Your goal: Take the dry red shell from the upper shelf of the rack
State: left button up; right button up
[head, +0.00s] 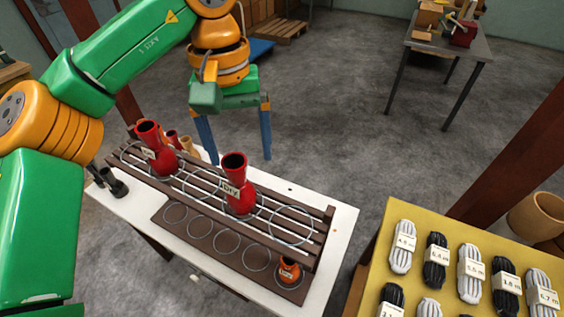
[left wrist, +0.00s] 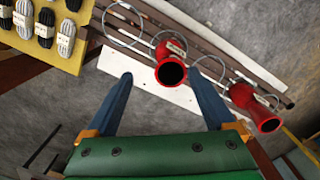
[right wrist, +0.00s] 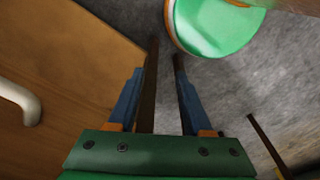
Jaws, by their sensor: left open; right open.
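The red shell (head: 237,190) with a tag that reads "DRY" stands upright in a ring on the upper shelf of the slatted rack (head: 318,235). A second red shell (head: 160,155) stands further left on that shelf; I cannot read its tag surely. My left gripper (head: 236,128) is open and empty, behind and above the rack, fingers pointing down. In the left wrist view the nearer shell (left wrist: 172,72) shows beyond and between the fingers, apart from them, and the other shell (left wrist: 258,112) is to the right. My right gripper (right wrist: 159,68) is open and empty, away from the rack.
A small orange-red shell (head: 289,269) sits on the lower shelf at the right. Smaller red and tan pieces (head: 186,143) stand behind the rack. A yellow board (head: 385,262) with several rope coils is at the right. A wooden panel (right wrist: 60,80) is beside my right gripper.

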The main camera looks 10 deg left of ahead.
aim_at(229, 165)
pick_arm(q)
jog(key=shift+w+a+r+y, duration=0.15)
jog(key=shift+a+r+y, duration=0.05)
jog(key=shift+y, duration=0.1)
jog(key=f, duration=0.1)
jog(key=a+f, duration=0.1)
jog(key=s+f+p, duration=0.1)
jog(key=shift+s+a+f, duration=0.1)
jog(key=shift+a+f, duration=0.05)
jog(key=shift+a, duration=0.15)
notch_tip(229, 165, down, 3)
jog(key=shift+d+f, duration=0.2)
jog(key=shift+w+d, duration=0.2)
jog(key=shift+c, duration=0.4)
jog(key=shift+s+a, duration=0.1)
jog(key=shift+a, duration=0.05)
jog(key=c, duration=1.1)
grip_shut()
pick_arm(e)
jog(key=shift+a+r, duration=0.25)
jog(key=shift+r, duration=0.65)
